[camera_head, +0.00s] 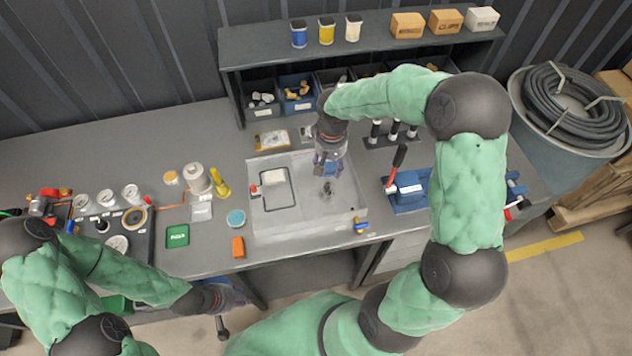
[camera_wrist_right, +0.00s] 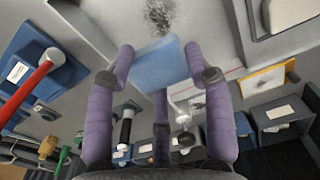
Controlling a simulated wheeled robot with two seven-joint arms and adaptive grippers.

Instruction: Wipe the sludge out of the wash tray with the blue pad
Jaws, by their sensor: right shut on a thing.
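The wash tray (camera_head: 262,222) is a pale grey, shallow box on the bench. A dark, speckled sludge patch (camera_head: 327,190) lies on the right part of its floor and also shows at the top of the right wrist view (camera_wrist_right: 160,14). My right gripper (camera_head: 328,160) is over the tray, just behind the sludge, shut on the blue pad (camera_wrist_right: 158,65). The pad is held between its purple fingers; whether it touches the floor is unclear. My left gripper (camera_head: 228,299) is low at the bench's front, away from the tray; its fingers are too small to read.
A white block in a dark outline (camera_head: 274,177) sits in the tray's left half. A blue vise-like fixture with a red handle (camera_head: 410,187) stands to the right. Bins and a shelf (camera_head: 350,45) are behind. An orange block (camera_head: 237,247) and a teal disc (camera_head: 236,218) lie left.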

